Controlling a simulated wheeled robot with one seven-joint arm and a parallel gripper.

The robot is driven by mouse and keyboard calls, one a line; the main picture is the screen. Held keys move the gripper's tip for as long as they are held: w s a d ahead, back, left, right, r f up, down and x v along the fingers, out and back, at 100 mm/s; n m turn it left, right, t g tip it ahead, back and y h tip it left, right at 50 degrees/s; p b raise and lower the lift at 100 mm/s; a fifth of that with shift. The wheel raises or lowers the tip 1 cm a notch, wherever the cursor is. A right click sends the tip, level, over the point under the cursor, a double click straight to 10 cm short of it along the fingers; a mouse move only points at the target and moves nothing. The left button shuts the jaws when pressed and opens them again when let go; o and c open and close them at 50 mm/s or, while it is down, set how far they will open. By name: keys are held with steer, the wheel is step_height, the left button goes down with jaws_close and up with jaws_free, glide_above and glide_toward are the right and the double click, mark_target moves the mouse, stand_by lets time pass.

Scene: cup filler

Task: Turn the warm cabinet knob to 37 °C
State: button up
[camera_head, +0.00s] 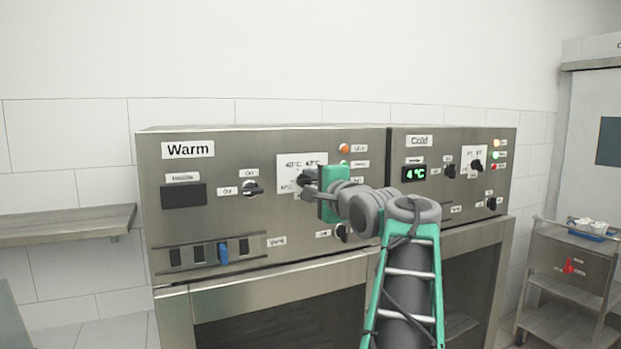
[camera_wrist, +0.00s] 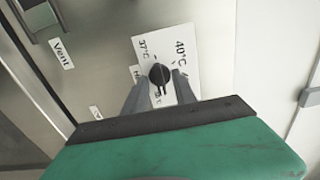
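The warm cabinet panel (camera_head: 215,220) is brushed steel with a "Warm" label. Its temperature knob (camera_wrist: 159,75) is round and black, on a white label plate (camera_wrist: 185,60) with 37°C and 40°C readable in the wrist view. The plate also shows in the head view (camera_head: 288,173), where my gripper largely hides the knob. My gripper (camera_wrist: 160,80) faces the plate, its grey fingers apart on either side of the knob. Narrow gaps seem to show between fingers and knob; I cannot tell whether they touch. I cannot read the knob's pointing direction.
The warm display (camera_head: 183,194) is dark. An on/off knob (camera_head: 252,188), a blue vent slider (camera_head: 223,253) and a lower black knob (camera_head: 341,233) are nearby. The cold cabinet display (camera_head: 414,173) reads 4°C. A shelf (camera_head: 65,224) is left, a trolley (camera_head: 570,265) right.

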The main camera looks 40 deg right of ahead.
steer(key=shift+w, duration=0.25)
steer(key=shift+c, duration=0.4)
jaws_close()
